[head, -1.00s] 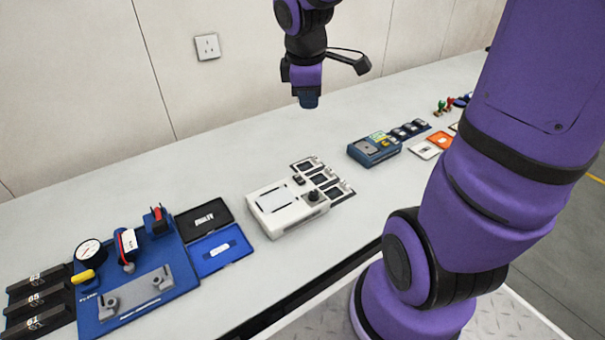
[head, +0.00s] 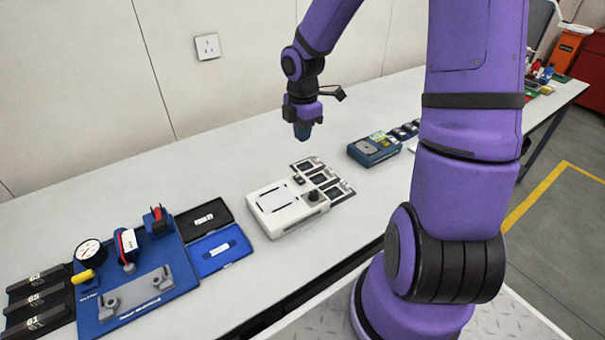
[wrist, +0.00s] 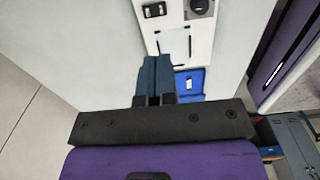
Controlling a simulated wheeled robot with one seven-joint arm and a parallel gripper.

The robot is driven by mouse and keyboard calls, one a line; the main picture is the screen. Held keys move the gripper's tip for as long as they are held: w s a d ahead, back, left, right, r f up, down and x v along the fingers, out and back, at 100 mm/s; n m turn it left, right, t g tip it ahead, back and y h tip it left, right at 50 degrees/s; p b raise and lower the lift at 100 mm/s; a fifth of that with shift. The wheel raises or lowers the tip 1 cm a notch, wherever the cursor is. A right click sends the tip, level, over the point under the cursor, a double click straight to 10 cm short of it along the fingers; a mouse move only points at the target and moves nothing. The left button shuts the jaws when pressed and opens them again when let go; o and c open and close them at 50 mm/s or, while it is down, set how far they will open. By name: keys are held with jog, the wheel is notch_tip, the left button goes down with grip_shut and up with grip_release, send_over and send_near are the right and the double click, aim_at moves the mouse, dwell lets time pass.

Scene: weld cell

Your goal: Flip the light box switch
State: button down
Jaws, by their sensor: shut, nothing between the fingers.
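The light box (head: 282,222) is a white box on the table in the head view, with a pale square panel on top. A small black switch (head: 299,180) sits at its back edge, and a round black knob (head: 313,195) is at its right. In the wrist view the box (wrist: 215,45) is at the top, with the black switch (wrist: 154,10) and the knob (wrist: 199,7) near the upper edge. My gripper (head: 302,133) is shut and empty, above the table behind the box and apart from it. Its blue fingers (wrist: 154,64) point toward the box in the wrist view.
Dark slots (head: 324,178) adjoin the box at its right. A blue device (head: 374,150) stands farther right. Black and blue trays (head: 220,250) and a blue fixture board (head: 135,290) with a dial gauge (head: 89,252) are at left.

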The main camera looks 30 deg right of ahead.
aim_at(303, 181)
jog(key=shift+f, duration=0.1)
notch_tip(303, 181, down, 14)
jog(key=shift+r, duration=0.1)
dwell(0.7)
jog(key=shift+f, duration=0.25)
jog(key=shift+s+f, duration=0.1)
jog(key=shift+s, duration=0.2)
jog(key=shift+w, duration=0.1)
